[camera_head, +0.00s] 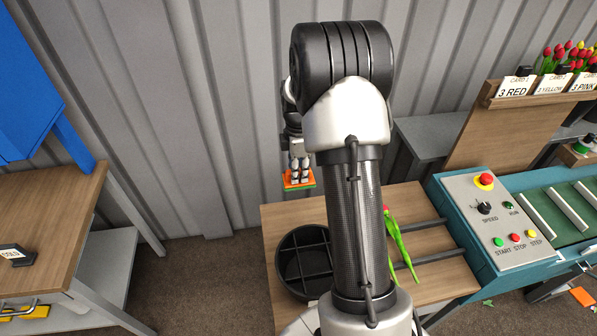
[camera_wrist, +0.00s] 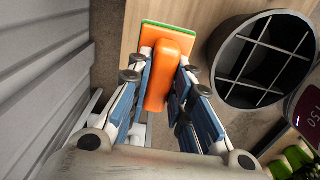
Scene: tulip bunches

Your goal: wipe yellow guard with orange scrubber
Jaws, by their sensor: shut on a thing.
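The orange scrubber (camera_head: 299,181) has an orange body and a green pad along its edge. My gripper (camera_head: 299,165) is shut on its raised handle and holds it in the air near the back left of the wooden table. In the wrist view the scrubber (camera_wrist: 168,62) sits between the blue-padded fingers of my gripper (camera_wrist: 163,76), with wood tabletop beyond it. A yellow piece (camera_head: 28,312) with a metal handle lies low at the far left. I cannot tell whether it is the yellow guard; no other clear guard shows.
A black divided round bin (camera_head: 304,262) stands on the wooden table (camera_head: 285,215); it also shows in the wrist view (camera_wrist: 262,62). A tulip bunch (camera_head: 400,245) lies across dark rails. A control panel (camera_head: 494,220) is at right, a wooden bench (camera_head: 60,215) at left, a corrugated wall behind.

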